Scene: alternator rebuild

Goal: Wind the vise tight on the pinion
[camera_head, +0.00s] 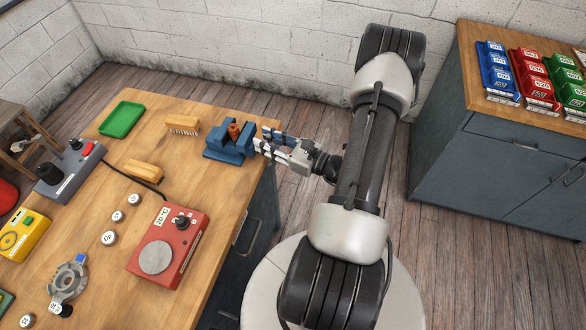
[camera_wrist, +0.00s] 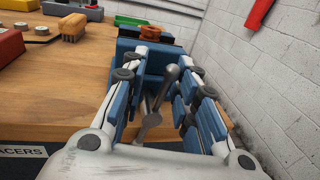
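The blue vise (camera_head: 228,147) stands at the bench's right edge in the head view. It also shows ahead in the wrist view (camera_wrist: 153,62). The copper-brown pinion (camera_head: 234,131) sits upright at its jaws; in the wrist view its top (camera_wrist: 155,33) shows above the vise. I cannot tell whether the jaws touch it. The vise's grey handle (camera_wrist: 152,119) with its tilted bar points toward me. My gripper (camera_head: 263,140) is level at the vise's right side. Its blue-padded fingers (camera_wrist: 160,72) stand apart, one on each side of the handle, with gaps visible.
A wooden brush (camera_head: 182,124), another wooden-backed brush (camera_head: 143,170) and a green tray (camera_head: 122,119) lie left of the vise. A red hotplate-like unit (camera_head: 168,246) stands nearer on the bench (camera_head: 210,185). The block wall runs behind; open floor lies right of the bench.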

